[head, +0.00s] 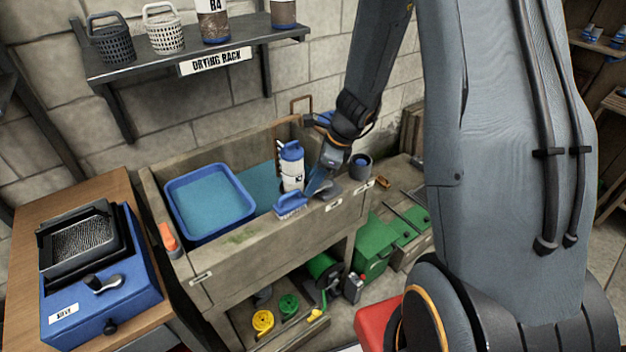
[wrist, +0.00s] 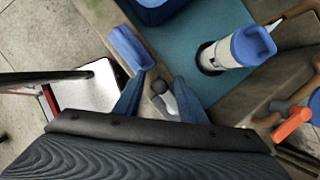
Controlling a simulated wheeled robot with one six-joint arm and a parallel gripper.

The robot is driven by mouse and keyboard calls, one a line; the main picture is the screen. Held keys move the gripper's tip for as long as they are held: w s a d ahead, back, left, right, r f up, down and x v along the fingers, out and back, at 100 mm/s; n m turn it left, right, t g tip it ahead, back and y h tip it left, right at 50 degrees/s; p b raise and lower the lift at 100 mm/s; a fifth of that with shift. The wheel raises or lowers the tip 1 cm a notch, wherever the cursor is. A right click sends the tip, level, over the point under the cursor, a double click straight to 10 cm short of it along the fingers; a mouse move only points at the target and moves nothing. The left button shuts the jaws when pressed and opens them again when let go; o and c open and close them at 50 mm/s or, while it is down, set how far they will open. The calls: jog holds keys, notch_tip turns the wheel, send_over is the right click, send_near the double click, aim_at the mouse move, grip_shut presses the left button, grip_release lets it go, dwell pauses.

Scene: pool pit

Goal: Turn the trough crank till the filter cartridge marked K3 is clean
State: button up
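A white filter cartridge with a blue cap (head: 291,168) stands upright in the trough (head: 150,195); its mark is too small to read. It also shows in the wrist view (wrist: 222,54). My gripper (head: 318,184) is low over the trough's front right rim, just right of the cartridge. In the wrist view its two blue fingers (wrist: 158,100) are apart. A grey knob-like part (wrist: 164,98), seemingly the crank handle, shows between them, with a gap on the left finger's side. I cannot tell whether the right finger touches it. My arm partly hides this spot in the head view.
A blue brush (head: 291,205) lies on the front rim, close left of my gripper. A blue basin (head: 210,235) fills the trough's left part. An orange-handled tap (wrist: 292,122) shows at right in the wrist view. A drying rack (head: 150,62) hangs above.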

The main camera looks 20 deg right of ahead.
grip_shut()
